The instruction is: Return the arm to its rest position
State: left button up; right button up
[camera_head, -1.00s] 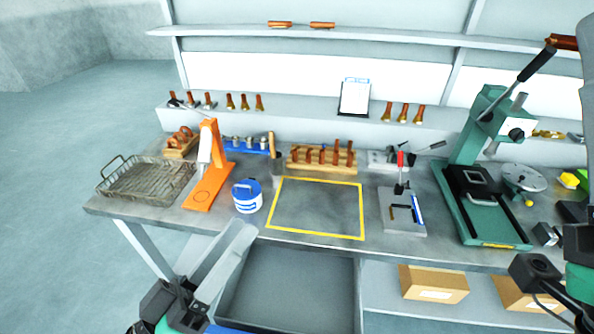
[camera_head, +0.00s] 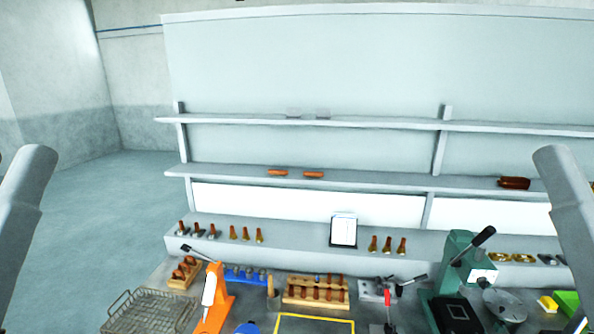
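Only my two arms show, as pale grey links at the left and right edges of the head view. Neither gripper is in the picture. Both arms are raised in front of the camera and clear of the workbench. The yellow-outlined area (camera_head: 315,318) on the bench is cut by the bottom edge of the picture, and the part that shows is empty.
A wire mesh basket (camera_head: 150,312), an orange press (camera_head: 214,300), a wooden tool rack (camera_head: 316,291) and a green arbor press (camera_head: 455,283) stand along the bench. Shelves (camera_head: 330,179) with several small tools rise behind. Open floor (camera_head: 80,200) lies at left.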

pick_arm(q)
notch_tip(320, 180, up, 16)
jog(key=p, duration=1.2)
pick_arm(e)
notch_tip(320, 180, up, 16)
pick_arm(q)
notch_tip(320, 180, down, 61)
jog(key=b, duration=6)
jog(key=shift+b, duration=0.4)
pick_arm(e)
notch_tip(320, 180, down, 61)
